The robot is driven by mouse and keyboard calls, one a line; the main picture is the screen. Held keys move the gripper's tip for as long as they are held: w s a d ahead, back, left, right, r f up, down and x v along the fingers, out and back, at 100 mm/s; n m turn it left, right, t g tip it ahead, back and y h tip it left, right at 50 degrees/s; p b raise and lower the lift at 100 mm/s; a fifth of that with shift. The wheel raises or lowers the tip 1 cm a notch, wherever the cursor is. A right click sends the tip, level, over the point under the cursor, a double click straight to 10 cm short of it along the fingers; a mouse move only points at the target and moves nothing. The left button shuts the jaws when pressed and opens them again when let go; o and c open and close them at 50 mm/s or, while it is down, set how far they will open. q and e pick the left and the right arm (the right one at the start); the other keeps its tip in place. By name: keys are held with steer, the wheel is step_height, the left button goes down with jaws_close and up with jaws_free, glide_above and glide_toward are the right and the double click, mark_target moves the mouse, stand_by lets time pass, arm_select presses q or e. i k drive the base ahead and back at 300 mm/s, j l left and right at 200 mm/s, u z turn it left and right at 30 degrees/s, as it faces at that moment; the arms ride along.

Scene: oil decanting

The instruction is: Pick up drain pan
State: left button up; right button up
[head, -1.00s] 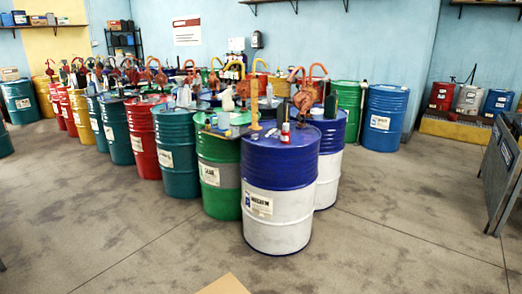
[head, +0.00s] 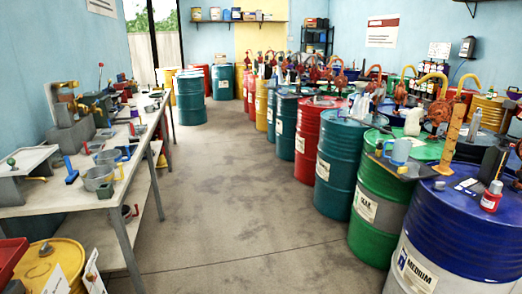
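I cannot tell for certain which thing is the drain pan. Two round grey metal pans stand on the workbench at the left: a nearer one (head: 98,178) and a smaller one (head: 107,157) just behind it. A pale, shallow tray-like piece (head: 27,160) is on the same bench, farther left. Neither of my grippers shows in the head view.
The long white workbench (head: 60,206) is crowded with tools. A yellow drum (head: 50,262) and a red bin (head: 10,258) are at the lower left. A row of drums, with a blue one (head: 460,235) nearest, lines the right. The floor (head: 230,210) between is clear.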

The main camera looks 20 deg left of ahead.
mark_target(90, 177)
steer(key=i+j+u, duration=0.2)
steer(key=i+u, duration=1.15)
steer(key=i+l+u, duration=0.45)
steer(key=k+j, duration=0.05)
steer(key=j, duration=0.05)
